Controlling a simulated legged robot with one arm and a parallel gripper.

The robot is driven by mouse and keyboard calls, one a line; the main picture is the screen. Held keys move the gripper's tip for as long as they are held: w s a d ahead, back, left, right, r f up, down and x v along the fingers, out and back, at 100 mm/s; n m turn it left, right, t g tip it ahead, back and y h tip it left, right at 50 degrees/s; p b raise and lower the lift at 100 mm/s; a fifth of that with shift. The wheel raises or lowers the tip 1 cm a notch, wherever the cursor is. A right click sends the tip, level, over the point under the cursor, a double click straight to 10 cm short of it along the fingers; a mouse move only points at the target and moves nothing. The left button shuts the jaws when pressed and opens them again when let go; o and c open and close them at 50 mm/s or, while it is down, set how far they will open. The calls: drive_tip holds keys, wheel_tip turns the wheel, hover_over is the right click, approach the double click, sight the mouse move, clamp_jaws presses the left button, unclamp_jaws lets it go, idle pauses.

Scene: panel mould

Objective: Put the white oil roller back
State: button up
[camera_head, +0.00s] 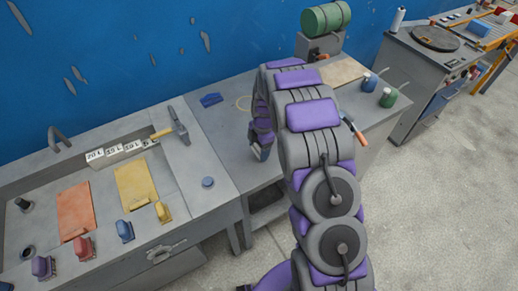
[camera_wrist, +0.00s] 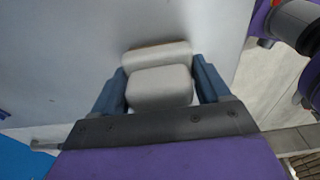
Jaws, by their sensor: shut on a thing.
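The white oil roller (camera_wrist: 160,87) shows in the wrist view as a pale, rounded block between my two blue fingers. A second pale rounded part with a brown edge lies just beyond it. My gripper (camera_wrist: 158,84) is shut on the roller. In the head view my gripper (camera_head: 260,152) points down over the grey workbench, partly hidden behind my arm. The roller is hard to make out there. In the wrist view a plain grey surface lies below it; I cannot tell whether the roller touches it.
A blue block (camera_head: 211,99) lies near the wall. Blue (camera_head: 369,83) and green (camera_head: 388,97) pots stand right. A green cylinder (camera_head: 326,18) is behind.

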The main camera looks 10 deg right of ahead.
drive_tip(key=shift+a, duration=0.35)
drive_tip(key=o, duration=0.6)
drive_tip(key=shift+f, duration=0.1)
drive_tip(key=shift+c, duration=0.2)
drive_tip(key=o, duration=0.4)
drive_tip(key=shift+d, duration=0.4)
